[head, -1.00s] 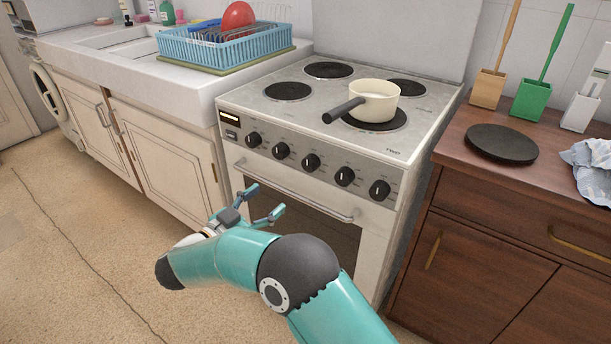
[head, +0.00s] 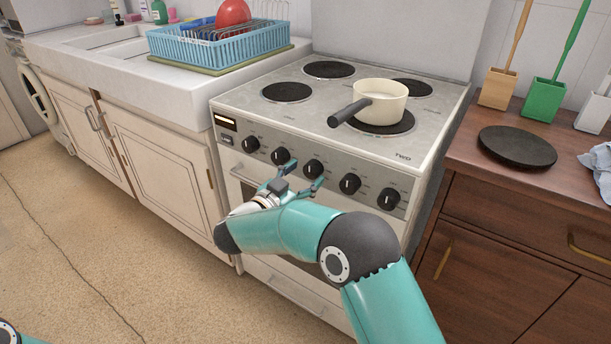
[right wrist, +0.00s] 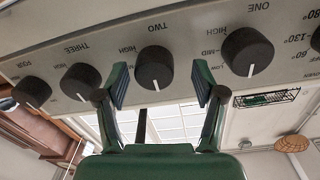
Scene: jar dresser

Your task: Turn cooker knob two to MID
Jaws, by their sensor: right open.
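Knob two (head: 313,169) is the middle black knob on the cooker's front panel. In the right wrist view, which is upside down, knob two (right wrist: 154,66) has the word TWO beside it. Its white mark points to the bottom of that picture, and upward in the head view. My right gripper (head: 306,174) is open at the panel. In the right wrist view its fingertips (right wrist: 160,85) are on either side of knob two, with gaps to it. Whether they reach over its sides I cannot tell. My left gripper is out of view.
Knob one (right wrist: 247,51) and knob three (right wrist: 80,81) sit close beside the fingers. A cream saucepan (head: 384,101) stands on the cooker top (head: 257,107), its dark handle toward the front. A wooden cabinet (head: 470,150) is at the right.

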